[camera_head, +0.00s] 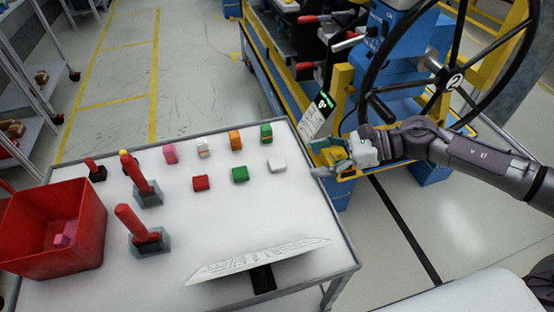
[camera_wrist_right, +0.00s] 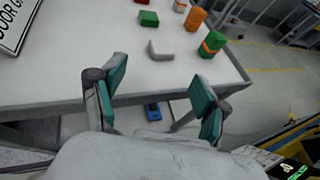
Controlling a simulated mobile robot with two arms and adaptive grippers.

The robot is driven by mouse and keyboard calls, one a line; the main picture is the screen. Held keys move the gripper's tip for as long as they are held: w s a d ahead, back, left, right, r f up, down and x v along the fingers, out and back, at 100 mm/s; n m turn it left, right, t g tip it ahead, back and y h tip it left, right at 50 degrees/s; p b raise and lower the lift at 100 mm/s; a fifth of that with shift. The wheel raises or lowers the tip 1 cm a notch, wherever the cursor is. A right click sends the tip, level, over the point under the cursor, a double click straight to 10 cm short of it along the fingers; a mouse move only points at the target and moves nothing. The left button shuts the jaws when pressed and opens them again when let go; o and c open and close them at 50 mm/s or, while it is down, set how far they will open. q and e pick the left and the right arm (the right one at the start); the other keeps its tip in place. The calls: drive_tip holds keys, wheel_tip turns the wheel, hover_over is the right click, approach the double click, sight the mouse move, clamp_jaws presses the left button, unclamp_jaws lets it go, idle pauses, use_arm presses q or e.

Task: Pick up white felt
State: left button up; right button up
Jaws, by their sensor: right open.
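The white felt (camera_head: 277,165) is a small white block lying on the white table near its right edge. In the right wrist view the white felt (camera_wrist_right: 161,50) lies ahead of the fingers, near the table edge. My right gripper (camera_head: 326,158) is to the right of the table, just past its edge and apart from the felt. In the right wrist view its teal-padded fingers (camera_wrist_right: 160,88) are spread wide with nothing between them. My left gripper is not in view.
A green block (camera_head: 240,174), a red block (camera_head: 200,183) and a green-orange block (camera_head: 266,134) sit near the felt. A red bin (camera_head: 52,228), red-handled tools (camera_head: 141,180) and a tilted sign (camera_head: 258,260) are also on the table. A steering wheel rig (camera_head: 410,50) stands behind my right arm.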

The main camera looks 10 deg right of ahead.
sight(282, 162)
drive_tip(key=shift+x, duration=1.2)
drive_tip(key=shift+w+a+r, duration=0.1)
drive_tip(key=shift+w+a, duration=0.05)
drive_tip(key=shift+a, duration=0.15)
drive_tip(key=p+x, duration=0.2)
drive_tip(key=x, duration=0.2)
drive_tip(key=shift+w+a, duration=0.1)
drive_tip(key=shift+w, duration=0.15)
drive_tip(key=shift+w+a, duration=0.1)
drive_tip(key=shift+a, duration=0.15)
drive_tip(key=shift+d, duration=0.1)
drive_tip(key=shift+c, duration=0.3)
drive_tip(key=c, duration=0.8)
